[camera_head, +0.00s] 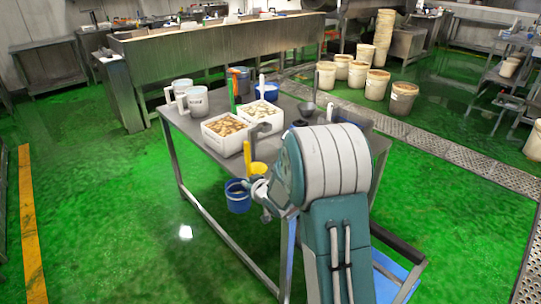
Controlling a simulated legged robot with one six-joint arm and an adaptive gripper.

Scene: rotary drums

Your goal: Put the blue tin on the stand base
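A small blue tin (237,197), open at the top, shows just below the front edge of the metal table, against the green floor. I cannot tell whether it hangs in the air or rests on something lower. My gripper (257,188) is at the tin's right side, at the height of its rim. My gripper is small and partly merged with the arm in this view, so its fingers cannot be made out and a grasp is not clear. No part in view is clearly recognisable as the stand base.
The metal table (195,140) carries two white crates (226,146), white jugs (195,101), a blue bucket (268,91) and a yellow scoop (257,167). My arm hides its right front. Open green floor lies to the left. Several beige buckets (377,83) stand behind.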

